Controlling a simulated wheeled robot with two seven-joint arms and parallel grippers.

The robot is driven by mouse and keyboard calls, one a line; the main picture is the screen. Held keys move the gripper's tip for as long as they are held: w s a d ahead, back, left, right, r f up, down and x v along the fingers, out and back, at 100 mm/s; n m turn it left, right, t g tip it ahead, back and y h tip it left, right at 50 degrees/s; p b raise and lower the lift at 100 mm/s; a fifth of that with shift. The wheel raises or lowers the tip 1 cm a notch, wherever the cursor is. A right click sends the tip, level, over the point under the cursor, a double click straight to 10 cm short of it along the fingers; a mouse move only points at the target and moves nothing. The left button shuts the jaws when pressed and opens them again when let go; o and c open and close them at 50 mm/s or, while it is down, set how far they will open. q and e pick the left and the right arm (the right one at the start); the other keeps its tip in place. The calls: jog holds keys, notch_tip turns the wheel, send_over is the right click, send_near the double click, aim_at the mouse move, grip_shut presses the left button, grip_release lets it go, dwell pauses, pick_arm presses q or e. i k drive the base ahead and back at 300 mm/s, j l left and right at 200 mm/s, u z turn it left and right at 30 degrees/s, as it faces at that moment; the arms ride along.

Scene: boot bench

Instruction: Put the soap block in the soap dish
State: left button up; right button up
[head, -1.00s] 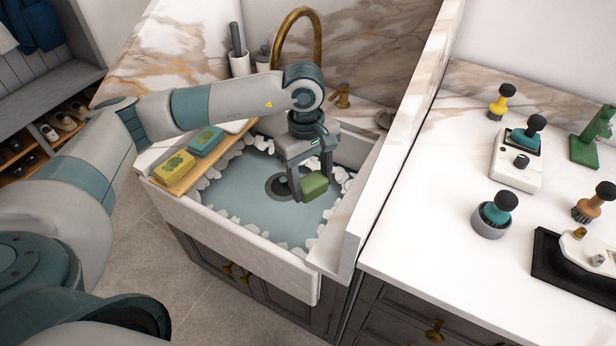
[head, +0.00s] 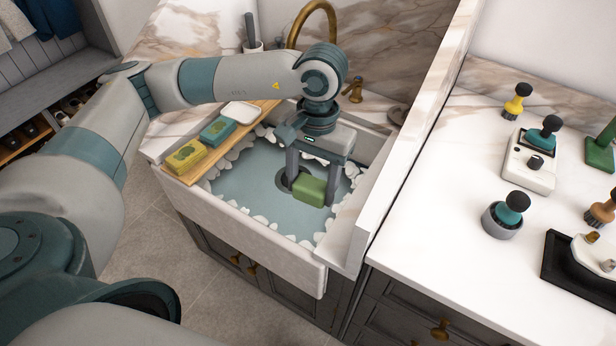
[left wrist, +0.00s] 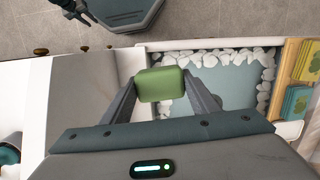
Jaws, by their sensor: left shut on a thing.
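The green soap block (head: 310,190) is between the fingers of my left gripper (head: 311,193), which is shut on it. The gripper points down and holds the block over the sink basin, near the drain. In the left wrist view the block (left wrist: 160,84) sits between the two fingertips. A small white dish (head: 241,112), which looks like the soap dish, lies empty at the far end of the wooden board, left of and behind the gripper.
White pebbles line the basin. A brass faucet (head: 328,12) rises behind my arm. Brushes and trays stand on the right counter (head: 440,215).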

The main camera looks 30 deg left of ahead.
aim_at(241, 113)
jog(key=i+j, duration=0.1)
jog(key=j, duration=0.25)
jog(key=i+j, duration=0.1)
jog(key=j, duration=0.2)
jog(key=i+j+u, duration=0.1)
jog(key=j, duration=0.25)
jog(key=i+j, duration=0.1)
jog(key=j, duration=0.2)
